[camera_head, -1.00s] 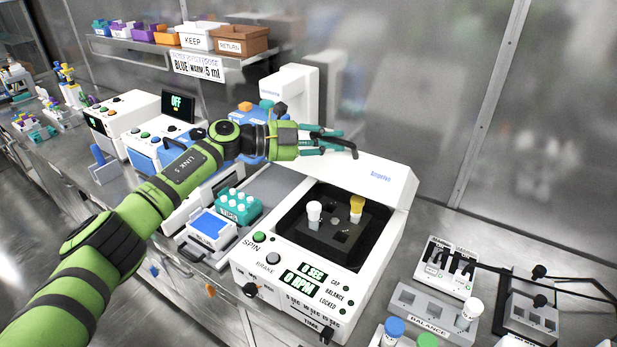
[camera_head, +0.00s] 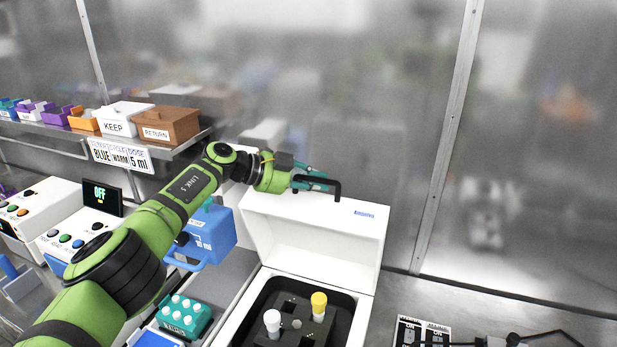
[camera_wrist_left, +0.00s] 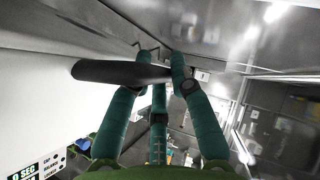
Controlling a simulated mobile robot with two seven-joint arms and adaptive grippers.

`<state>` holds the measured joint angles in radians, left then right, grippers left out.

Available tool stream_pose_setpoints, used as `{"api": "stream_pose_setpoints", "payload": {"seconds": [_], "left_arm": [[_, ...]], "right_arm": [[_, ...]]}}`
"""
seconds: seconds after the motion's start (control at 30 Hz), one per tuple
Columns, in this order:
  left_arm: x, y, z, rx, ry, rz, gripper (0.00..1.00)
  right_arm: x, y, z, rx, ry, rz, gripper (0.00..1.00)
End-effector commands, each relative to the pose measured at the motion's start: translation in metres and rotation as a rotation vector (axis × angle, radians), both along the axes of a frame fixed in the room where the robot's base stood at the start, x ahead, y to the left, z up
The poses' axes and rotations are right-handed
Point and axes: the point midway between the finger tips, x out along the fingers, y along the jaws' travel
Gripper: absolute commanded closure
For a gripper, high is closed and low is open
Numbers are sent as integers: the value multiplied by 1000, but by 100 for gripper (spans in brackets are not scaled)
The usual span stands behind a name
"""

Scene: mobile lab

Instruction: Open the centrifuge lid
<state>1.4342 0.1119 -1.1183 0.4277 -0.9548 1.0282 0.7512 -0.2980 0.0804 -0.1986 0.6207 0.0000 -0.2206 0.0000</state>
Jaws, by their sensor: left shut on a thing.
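The white centrifuge lid (camera_head: 320,236) stands raised, close to upright, at the back of the centrifuge (camera_head: 245,308). Its inner face shows in the head view. Under it, the dark bowl (camera_head: 345,305) is uncovered, with a white-capped tube (camera_head: 272,320) and a yellow-capped tube (camera_head: 319,301) in the rotor. My left gripper (camera_head: 322,184) is at the lid's top edge, shut on the black lid handle (camera_head: 337,188). The handle (camera_wrist_left: 115,72) crosses between the teal fingers in the left wrist view. My right gripper is out of view.
A blue box (camera_head: 208,235) stands left of the lid, below my left forearm. A teal tube rack (camera_head: 185,316) is at the front left. A shelf with a brown RETURN bin (camera_head: 167,125) is behind the arm. A metal-framed glass wall stands behind the lid.

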Motion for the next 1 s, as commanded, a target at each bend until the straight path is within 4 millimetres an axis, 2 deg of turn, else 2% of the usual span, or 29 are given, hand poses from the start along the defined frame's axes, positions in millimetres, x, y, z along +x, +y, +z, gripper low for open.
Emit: {"api": "stream_pose_setpoints", "payload": {"seconds": [0.43,0.47,0.5,1.0], "left_arm": [[2,0,3,-3,5,9,100],[2,0,3,-3,5,9,75],[2,0,3,-3,6,8,68],[0,1,0,2,7,2,68]], "right_arm": [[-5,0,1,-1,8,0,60],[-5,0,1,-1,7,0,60],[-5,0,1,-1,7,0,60],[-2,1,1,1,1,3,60]]}}
